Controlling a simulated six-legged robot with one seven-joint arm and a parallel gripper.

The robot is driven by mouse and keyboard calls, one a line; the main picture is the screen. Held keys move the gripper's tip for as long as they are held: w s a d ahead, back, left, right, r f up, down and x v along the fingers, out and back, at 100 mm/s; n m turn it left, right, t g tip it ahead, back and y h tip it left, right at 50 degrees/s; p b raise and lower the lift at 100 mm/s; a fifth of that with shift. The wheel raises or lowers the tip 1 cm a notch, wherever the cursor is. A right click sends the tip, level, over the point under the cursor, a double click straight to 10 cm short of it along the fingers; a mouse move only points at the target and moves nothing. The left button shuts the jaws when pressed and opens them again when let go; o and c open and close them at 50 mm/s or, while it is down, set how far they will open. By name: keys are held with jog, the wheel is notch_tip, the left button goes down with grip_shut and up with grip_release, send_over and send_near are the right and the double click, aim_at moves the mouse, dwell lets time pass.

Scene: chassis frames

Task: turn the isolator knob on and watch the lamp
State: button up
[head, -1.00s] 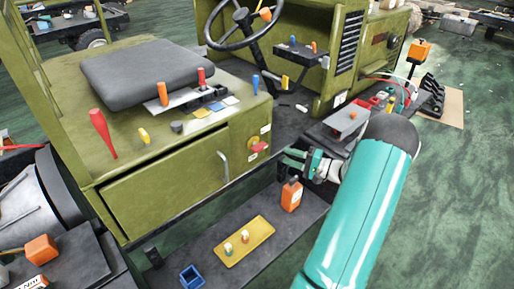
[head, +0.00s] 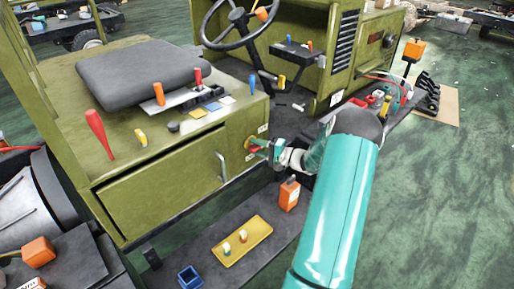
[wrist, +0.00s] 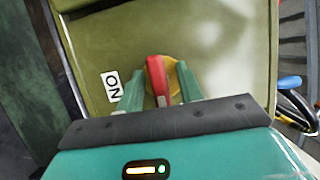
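The isolator knob is a red handle (wrist: 157,78) on a yellow round base (wrist: 172,66), set on the olive side panel (head: 235,135). In the wrist view the handle stands between the two green fingers of my gripper (wrist: 160,88). My gripper is open, with a narrow gap showing beside the handle. In the head view my gripper (head: 262,146) is at the panel and partly covers the knob. A white ON label (wrist: 112,87) is left of the knob in the wrist view. I cannot pick out the lamp for certain.
A grey metal handle (head: 221,166) is on the panel left of the knob. A blue-handled object (wrist: 288,82) shows at the right in the wrist view.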

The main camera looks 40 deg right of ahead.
grip_shut()
jog(key=shift+m, duration=0.3)
jog(key=m+t, duration=0.1)
jog(key=m, duration=0.2)
jog(key=shift+m+t, duration=0.3)
jog(key=m+t, duration=0.1)
jog(key=m, duration=0.1)
jog(key=m+t, duration=0.1)
jog(key=m, duration=0.2)
jog(key=shift+h, duration=0.4)
jog(key=m+t+h, duration=0.1)
jog(key=m, duration=0.2)
jog(key=m+h, duration=0.1)
jog(key=m, duration=0.2)
jog(key=shift+t, duration=0.4)
jog(key=shift+m+t+h, duration=0.15)
jog(key=shift+m+h, duration=0.8)
jog(key=shift+m, duration=0.85)
jog(key=shift+m+t+h, duration=0.15)
jog(key=shift+m+h, duration=0.8)
jog(key=shift+m, duration=0.85)
